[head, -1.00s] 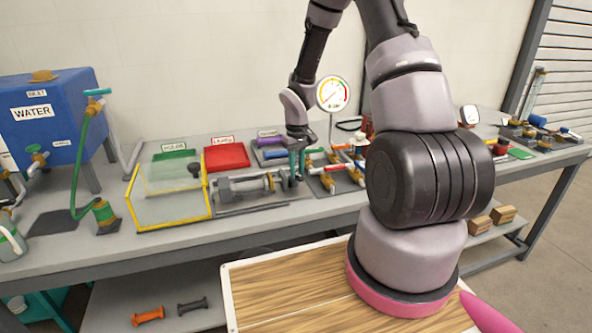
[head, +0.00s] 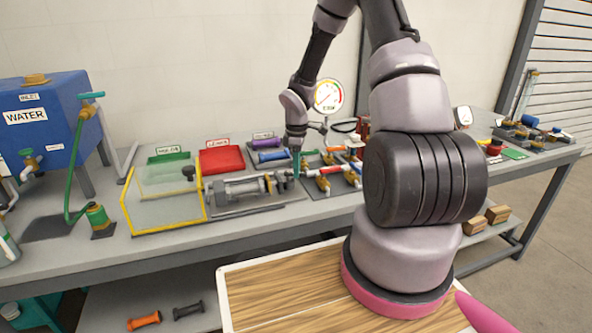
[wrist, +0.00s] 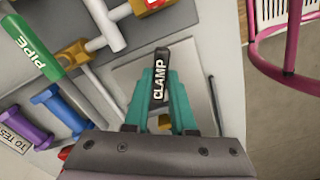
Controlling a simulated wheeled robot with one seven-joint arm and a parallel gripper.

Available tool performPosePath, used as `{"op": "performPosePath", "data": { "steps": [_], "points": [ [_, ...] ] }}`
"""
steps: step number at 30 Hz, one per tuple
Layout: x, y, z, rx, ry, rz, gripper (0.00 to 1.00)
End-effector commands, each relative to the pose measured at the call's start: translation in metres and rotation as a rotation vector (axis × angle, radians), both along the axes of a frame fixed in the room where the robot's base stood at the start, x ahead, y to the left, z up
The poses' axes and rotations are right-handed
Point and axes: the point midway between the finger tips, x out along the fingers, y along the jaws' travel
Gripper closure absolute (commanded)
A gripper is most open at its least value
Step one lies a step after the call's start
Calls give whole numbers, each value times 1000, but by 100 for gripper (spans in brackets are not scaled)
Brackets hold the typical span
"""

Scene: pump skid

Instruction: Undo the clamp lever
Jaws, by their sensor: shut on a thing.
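The clamp lever (wrist: 160,76) is a black bar with a white "CLAMP" label. In the wrist view it stands between the teal fingers of my gripper (wrist: 160,90), which are shut on it. In the head view my gripper (head: 297,160) points down at the right end of the pump assembly (head: 240,190) on the bench. The lever cannot be made out clearly in the head view. A brass-coloured part (wrist: 165,121) shows below the lever, between the fingers. The lever's base is mostly hidden by the fingers.
A yellow-framed clear guard (head: 165,205) stands left of the pump. Brass valves (head: 322,182) and a dial gauge (head: 328,96) are close on the right. A blue water tank (head: 40,125) stands far left.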

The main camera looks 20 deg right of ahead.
Motion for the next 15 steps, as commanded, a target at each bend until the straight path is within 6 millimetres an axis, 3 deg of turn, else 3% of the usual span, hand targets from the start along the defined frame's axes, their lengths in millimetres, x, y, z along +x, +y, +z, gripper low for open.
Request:
{"op": "performPosePath", "data": {
  "steps": [15],
  "points": [
    [11, -4, 0, -1, 0, 391, 100]
  ]
}}
